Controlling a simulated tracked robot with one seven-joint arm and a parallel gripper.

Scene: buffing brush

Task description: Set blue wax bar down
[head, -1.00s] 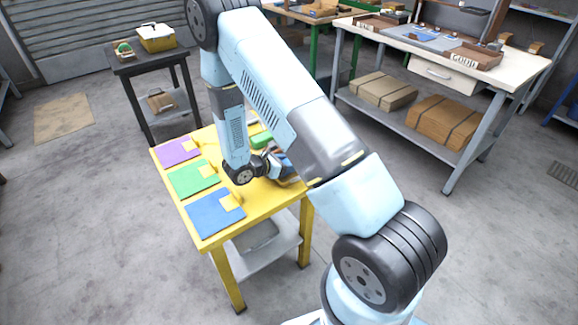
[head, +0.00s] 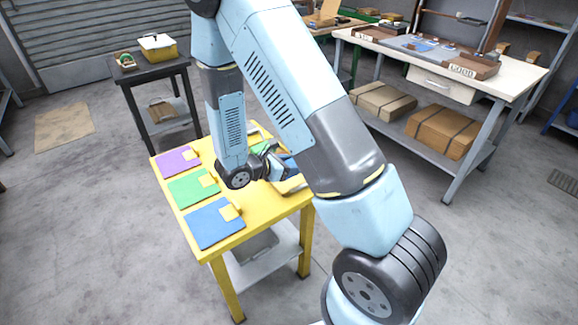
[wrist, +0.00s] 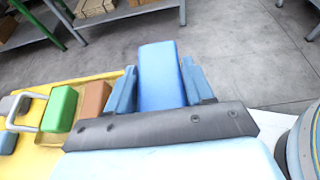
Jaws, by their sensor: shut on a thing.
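The blue wax bar (wrist: 161,78) stands between the two blue fingers of my gripper (wrist: 160,88) in the wrist view, and the gripper is shut on it. In the head view my gripper (head: 274,165) is over the right side of the yellow table (head: 262,206), and a bit of blue shows at its tip, mostly hidden by my arm. Whether the bar touches anything below cannot be told.
A green block (wrist: 60,108) and a brown block (wrist: 95,98) sit left of my gripper in the wrist view, near a pale handle-shaped thing (wrist: 22,110). A dark side table (head: 146,72) and a white workbench (head: 510,84) stand farther back.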

